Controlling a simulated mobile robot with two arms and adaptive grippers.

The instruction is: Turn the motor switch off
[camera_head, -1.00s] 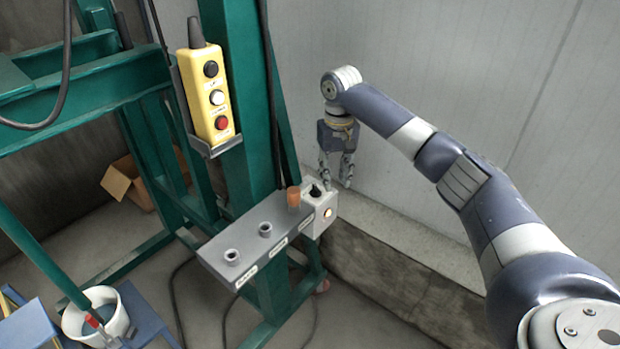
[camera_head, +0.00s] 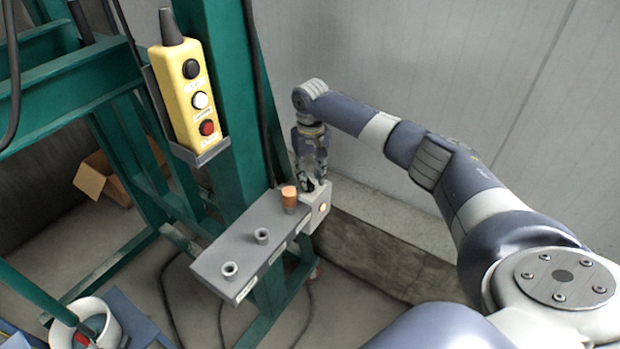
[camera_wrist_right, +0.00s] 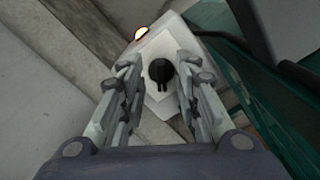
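The motor switch is a black knob (camera_wrist_right: 160,73) on the top of a white box (camera_head: 318,214), which sits at the right end of a grey panel (camera_head: 243,252). A small orange lamp on the box's front (camera_head: 323,208) is lit; it also shows in the wrist view (camera_wrist_right: 141,33). My right gripper (camera_head: 313,182) is directly over the box, pointing down. In the wrist view my right gripper (camera_wrist_right: 158,66) is open, with one finger on each side of the knob and visible gaps. In the head view the fingers mostly hide the knob. My left gripper is not in view.
An orange-brown knob (camera_head: 289,197) stands on the panel just left of the box. A yellow pendant control (camera_head: 188,95) hangs on a green post (camera_head: 222,90). A grey wall (camera_head: 420,70) is behind my arm. A white bucket (camera_head: 98,318) stands lower left.

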